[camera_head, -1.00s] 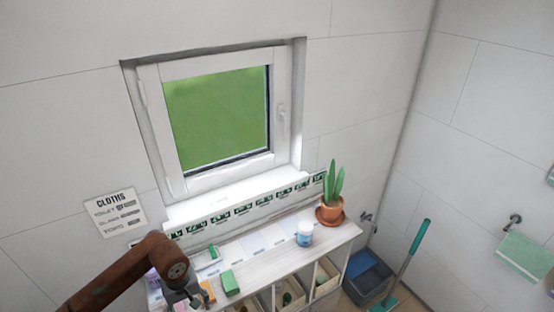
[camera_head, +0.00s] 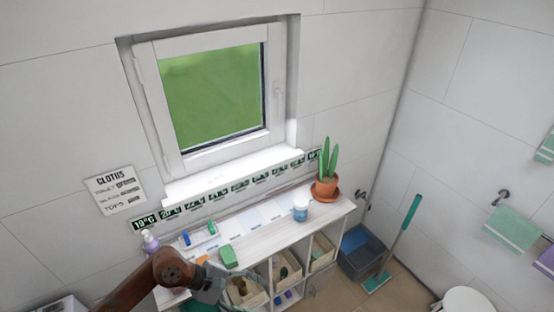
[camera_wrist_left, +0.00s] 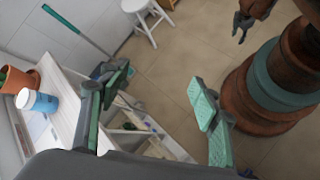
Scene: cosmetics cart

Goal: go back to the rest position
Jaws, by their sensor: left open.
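My left gripper (camera_head: 208,288) is at the front edge of the white cart top (camera_head: 262,238), near its left end. In the left wrist view its two green-padded fingers (camera_wrist_left: 160,108) stand wide apart with nothing between them. A dark gripper (camera_wrist_left: 243,24), apparently my right one, hangs at the top of the left wrist view beside my column; its opening is unclear. It is not in the head view.
A green block (camera_head: 228,257), a white-and-blue jar (camera_head: 300,210), a potted plant (camera_head: 326,182) and a pump bottle (camera_head: 150,240) stand on the cart. Below are open bins (camera_head: 287,268). A bucket (camera_head: 362,255) and a broom (camera_head: 400,240) stand right. A stool (camera_wrist_left: 147,18) stands farther off.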

